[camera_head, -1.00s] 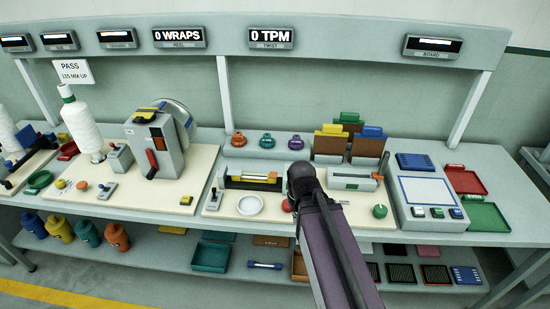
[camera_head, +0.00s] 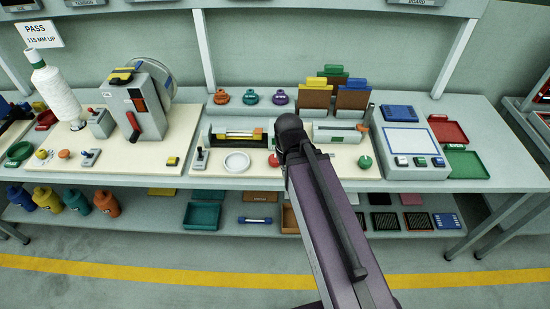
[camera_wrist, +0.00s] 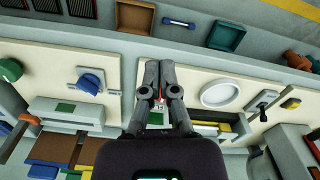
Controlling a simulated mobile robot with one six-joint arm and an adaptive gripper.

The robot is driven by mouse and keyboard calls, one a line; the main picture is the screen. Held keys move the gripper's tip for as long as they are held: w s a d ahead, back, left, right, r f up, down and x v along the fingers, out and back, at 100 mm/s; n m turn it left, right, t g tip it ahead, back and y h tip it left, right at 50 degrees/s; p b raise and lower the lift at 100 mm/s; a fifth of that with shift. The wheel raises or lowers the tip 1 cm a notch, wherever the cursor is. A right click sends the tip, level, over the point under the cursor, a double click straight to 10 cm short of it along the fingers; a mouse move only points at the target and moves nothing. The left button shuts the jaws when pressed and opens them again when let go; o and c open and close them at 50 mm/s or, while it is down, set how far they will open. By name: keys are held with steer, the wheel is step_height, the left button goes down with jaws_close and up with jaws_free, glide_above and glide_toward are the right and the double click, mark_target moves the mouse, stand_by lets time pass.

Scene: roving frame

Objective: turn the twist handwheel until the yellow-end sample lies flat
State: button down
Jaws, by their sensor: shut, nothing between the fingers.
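The yellow-end sample (camera_head: 240,134) lies in the dark trough of the twist unit (camera_head: 208,170), between its end blocks. Its twist is too small to judge. Part of it shows in the wrist view (camera_wrist: 208,128). A blue wheel-like knob (camera_wrist: 88,82), perhaps the twist handwheel, sits on the pale panel left of my gripper in the wrist view. My arm seems to hide it in the head view. My gripper (camera_wrist: 160,68) is shut and empty above the panel, apart from the blue knob. A bit of red shows between its fingers.
A white dish (camera_head: 237,162), a red knob (camera_head: 273,160) and a green knob (camera_head: 365,161) stand on the front of the panel. A lever (camera_head: 201,158) is at its left. The board station (camera_head: 405,140) stands to the right; a grey reel machine (camera_head: 140,105) to the left.

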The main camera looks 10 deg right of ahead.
stand_by(0.3)
steer(key=c, duration=0.7)
jaws_free()
steer(key=shift+w, duration=0.15)
steer(key=o, duration=0.3)
steer(key=shift+w+r, duration=0.1)
steer(key=shift+w, duration=0.15)
steer(key=o, duration=0.4)
steer(key=shift+w+r+n, duration=0.15)
steer(key=shift+w+n, duration=0.85)
steer(key=shift+w, duration=0.05)
step_height(320, 180, up, 2)
steer(key=n+p, duration=0.3)
steer(key=n, duration=0.8)
glide_above(275, 158)
steer(key=shift+r, duration=0.1)
steer(key=shift+b, duration=0.3)
step_height(275, 158, down, 14)
steer(key=b, duration=1.3)
steer(key=shift+r, duration=0.1)
